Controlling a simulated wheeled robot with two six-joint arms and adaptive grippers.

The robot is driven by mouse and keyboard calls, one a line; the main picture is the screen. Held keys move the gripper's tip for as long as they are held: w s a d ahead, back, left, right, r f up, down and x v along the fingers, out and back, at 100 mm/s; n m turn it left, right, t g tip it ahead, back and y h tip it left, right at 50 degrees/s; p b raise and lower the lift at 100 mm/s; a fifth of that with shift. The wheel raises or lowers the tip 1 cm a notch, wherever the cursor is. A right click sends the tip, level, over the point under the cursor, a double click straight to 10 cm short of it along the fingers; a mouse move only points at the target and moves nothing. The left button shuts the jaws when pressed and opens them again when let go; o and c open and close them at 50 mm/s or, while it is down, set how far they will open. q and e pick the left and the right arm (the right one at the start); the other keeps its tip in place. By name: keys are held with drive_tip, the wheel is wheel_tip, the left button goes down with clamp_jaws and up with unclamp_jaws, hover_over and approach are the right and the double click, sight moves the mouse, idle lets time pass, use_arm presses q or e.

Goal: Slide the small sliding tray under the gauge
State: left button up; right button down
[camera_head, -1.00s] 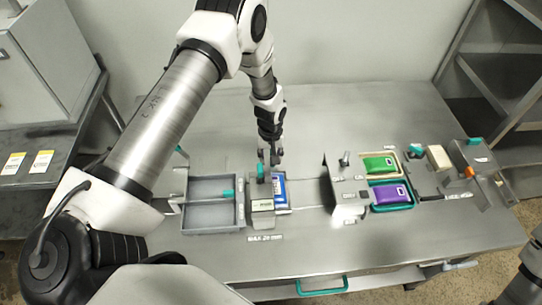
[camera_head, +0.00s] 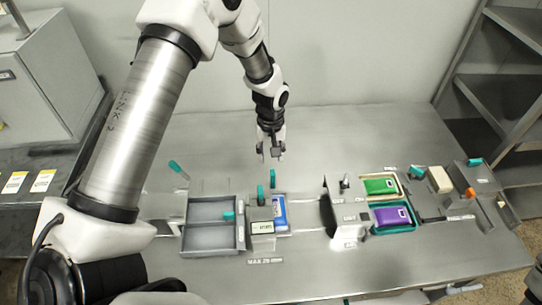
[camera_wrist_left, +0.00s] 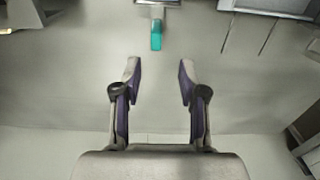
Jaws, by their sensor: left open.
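The gauge (camera_head: 262,228) is a small grey block with a pale label and a teal upright handle (camera_head: 261,195). A blue-and-white pouch (camera_head: 280,212) lies close against its right side. The small tray under the pouch is mostly hidden, and I cannot tell how far it reaches under the gauge. A second teal handle (camera_head: 272,178) stands behind the pouch. My left gripper (camera_head: 271,153) is open and empty, behind and apart from that handle. In the left wrist view, a teal handle (camera_wrist_left: 156,38) shows beyond the spread fingers (camera_wrist_left: 160,72). My right gripper is not in view.
A grey two-compartment bin (camera_head: 210,237) stands left of the gauge.

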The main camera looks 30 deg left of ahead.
sight(273, 172)
use_arm(q)
drive_tip(key=shift+o, duration=0.5)
drive_tip(key=f+m+b, duration=0.1)
drive_tip(key=m+b, duration=0.2)
drive_tip(key=m, duration=0.3)
drive_tip(key=f+m+b, duration=0.1)
drive_tip(key=m+b, duration=0.1)
drive_tip(key=m, duration=0.4)
drive_tip(key=f+m+b, duration=0.2)
drive_tip(key=m+b, duration=0.1)
drive_tip(key=m, duration=0.3)
drive_tip(key=shift+d+b, duration=0.3)
drive_tip(key=shift+b, duration=0.05)
drive_tip(key=shift+w, duration=0.15)
drive_tip(key=shift+f, duration=0.15)
wheel_tip(273, 172, down, 6)
drive_tip(key=shift+r+p, duration=0.1)
drive_tip(key=shift+p, duration=0.8)
drive_tip(key=shift+f, duration=0.55)
drive_tip(key=shift+c, duration=0.3)
